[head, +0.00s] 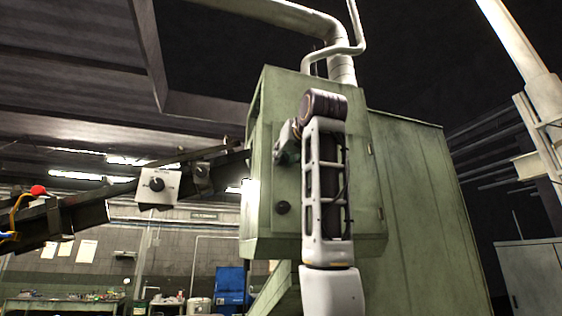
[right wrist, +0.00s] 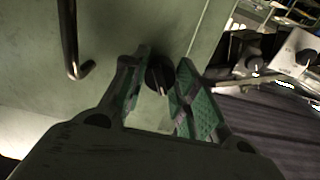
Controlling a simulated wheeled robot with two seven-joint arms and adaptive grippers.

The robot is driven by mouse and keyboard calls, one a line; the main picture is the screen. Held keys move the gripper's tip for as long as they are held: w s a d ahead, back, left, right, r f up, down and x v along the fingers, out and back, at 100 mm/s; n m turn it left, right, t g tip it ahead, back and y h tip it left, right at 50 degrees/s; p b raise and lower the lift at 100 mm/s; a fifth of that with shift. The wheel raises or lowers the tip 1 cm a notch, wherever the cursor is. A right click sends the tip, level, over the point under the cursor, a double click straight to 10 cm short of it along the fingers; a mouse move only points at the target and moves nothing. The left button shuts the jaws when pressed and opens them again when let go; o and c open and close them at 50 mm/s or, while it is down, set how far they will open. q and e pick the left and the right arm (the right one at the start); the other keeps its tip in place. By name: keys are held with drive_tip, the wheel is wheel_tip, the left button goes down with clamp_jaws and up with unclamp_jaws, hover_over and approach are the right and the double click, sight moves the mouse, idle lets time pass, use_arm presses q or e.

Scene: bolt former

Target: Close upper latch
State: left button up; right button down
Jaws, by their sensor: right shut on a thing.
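The green machine cabinet (head: 262,225) stands in the middle of the head view, with its door face towards me. The upper latch, a round black knob (right wrist: 157,76), shows between the fingers in the right wrist view; in the head view my gripper and arm hide it. My right gripper (head: 284,150) is at the upper left of the cabinet face. Its green-padded fingers (right wrist: 164,66) are shut on the latch, one on each side. A lower black knob (head: 283,207) sits below, free of the gripper. My left gripper is not in view.
A bent dark handle (right wrist: 73,45) stands out from the green panel beside the gripper. A dark sloping conveyor (head: 100,207) with a grey control box (head: 158,187) runs up to the cabinet's left side. A pipe (head: 342,66) rises above the cabinet.

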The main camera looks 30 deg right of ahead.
drive_tip(key=shift+n, duration=2.7)
drive_tip(key=c, duration=0.9)
unclamp_jaws()
drive_tip(key=shift+s, duration=0.1)
drive_tip(key=shift+b+v, duration=0.5)
drive_tip(key=shift+v, duration=0.85)
drive_tip(key=b+v, duration=0.1)
drive_tip(key=v, duration=0.4)
